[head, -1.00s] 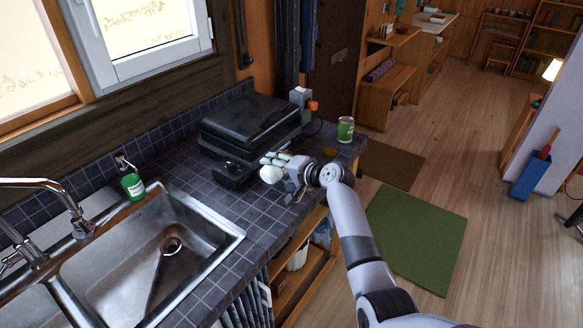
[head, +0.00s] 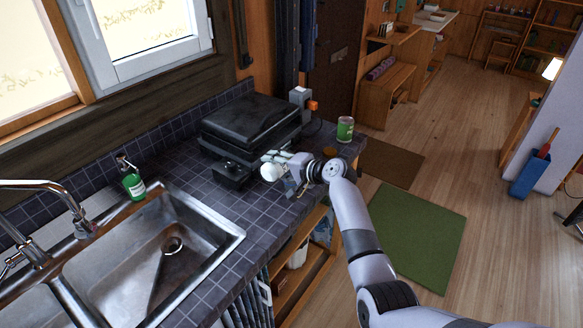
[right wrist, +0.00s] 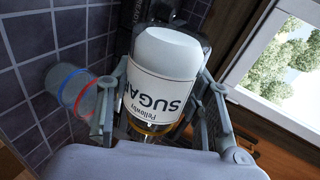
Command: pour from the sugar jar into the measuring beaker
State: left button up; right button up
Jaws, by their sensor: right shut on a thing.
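The sugar jar (right wrist: 160,95) fills the middle of the right wrist view. It is clear with white contents, a white label reading SUGAR upside down, and a gold band at its near end. My right gripper (right wrist: 162,90) is shut on it, with one finger on each side. In the head view the right gripper (head: 284,168) is over the tiled counter, and the jar's white end (head: 269,172) shows at its left. The measuring beaker (right wrist: 73,90), clear with red and blue rings, is just left of the gripper in the wrist view. I cannot make it out in the head view.
A black grill-like appliance (head: 250,122) stands behind the gripper on the counter. A green can (head: 345,129) is near the counter's far end. The steel sink (head: 135,262) and a green soap bottle (head: 132,184) are at left. Bare counter lies between sink and gripper.

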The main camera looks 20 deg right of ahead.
jog(key=shift+w, duration=0.2)
jog(key=shift+s+r, duration=0.2)
jog(key=shift+r, duration=0.05)
jog(key=shift+m+p, duration=0.3)
jog(key=shift+w+d+f+y, duration=0.1)
jog(key=shift+w+f+y, duration=0.05)
jog(key=shift+w+y, duration=0.15)
jog(key=shift+s, duration=0.1)
jog(key=shift+s, duration=0.15)
jog(key=shift+w+f+m+g, duration=0.1)
jog(key=shift+w+m+g, duration=0.1)
jog(key=shift+m+g, duration=0.1)
jog(key=shift+s, duration=0.15)
jog(key=shift+w+d+f, duration=0.15)
jog(key=shift+w, duration=0.05)
